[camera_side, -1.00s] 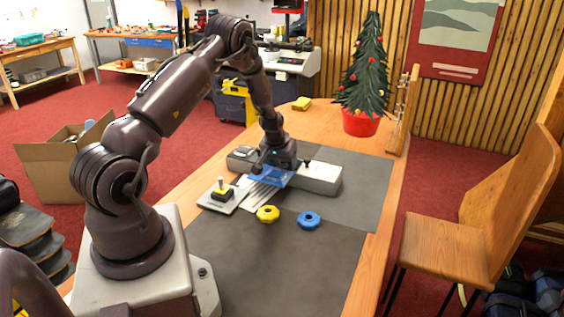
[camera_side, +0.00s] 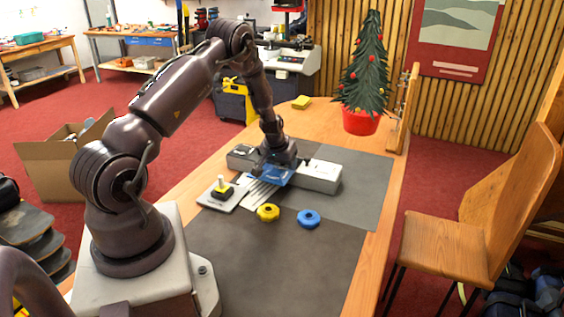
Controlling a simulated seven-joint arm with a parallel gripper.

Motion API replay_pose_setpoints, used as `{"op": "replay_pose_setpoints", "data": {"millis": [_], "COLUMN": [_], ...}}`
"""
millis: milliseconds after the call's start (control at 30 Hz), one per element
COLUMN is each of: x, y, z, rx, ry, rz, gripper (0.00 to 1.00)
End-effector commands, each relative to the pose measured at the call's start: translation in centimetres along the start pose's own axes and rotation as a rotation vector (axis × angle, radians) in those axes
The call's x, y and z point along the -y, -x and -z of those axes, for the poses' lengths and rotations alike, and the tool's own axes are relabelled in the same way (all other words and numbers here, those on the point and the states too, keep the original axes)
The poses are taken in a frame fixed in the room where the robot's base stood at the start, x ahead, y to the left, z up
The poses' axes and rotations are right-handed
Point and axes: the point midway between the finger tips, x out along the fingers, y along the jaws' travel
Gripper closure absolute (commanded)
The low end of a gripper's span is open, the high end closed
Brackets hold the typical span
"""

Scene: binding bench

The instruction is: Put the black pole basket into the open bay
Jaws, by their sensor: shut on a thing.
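My gripper (camera_side: 268,169) is low over the grey holder (camera_side: 320,176) on the bench, near the blue part (camera_side: 277,177) at its front. It is shut on a dark thing, which I take as the black pole basket; its outline merges with the dark fingers. The gripper and wrist hide the holder's middle, so I cannot tell where the open bay is or whether the held thing touches it. A yellow ring-shaped piece (camera_side: 267,213) and a blue one (camera_side: 308,218) lie on the dark mat in front.
A light plate (camera_side: 216,202) with a yellow-and-black fixture stands left of the holder, beside pale strips. A small potted tree (camera_side: 361,121) and a wooden rack (camera_side: 403,112) stand at the bench's far right. The front of the dark mat (camera_side: 275,275) is clear.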

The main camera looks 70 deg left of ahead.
Motion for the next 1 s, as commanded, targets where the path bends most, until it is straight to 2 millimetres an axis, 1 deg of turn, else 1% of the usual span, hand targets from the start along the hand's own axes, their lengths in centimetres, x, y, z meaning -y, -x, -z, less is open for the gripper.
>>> {"op": "replay_pose_setpoints", "data": {"millis": [367, 400, 467, 500, 767, 1000], "x": [0.0, 0.0, 0.0, 0.0, 0.0, -0.1], "y": [-0.1, -0.1, -0.1, -0.1, 0.0, 1.5], "z": [0.0, 0.0, 0.0, 0.0, 0.0, 0.7], "rx": [-0.001, 0.000, 0.000, 0.000, 0.000, -0.003], "ry": [0.000, 0.000, 0.000, 0.000, 0.000, -0.001], "rz": [0.000, 0.000, 0.000, 0.000, 0.000, -0.001], "gripper": [0.61, 0.32, 0.18, 0.09, 0.09, 0.09]}}
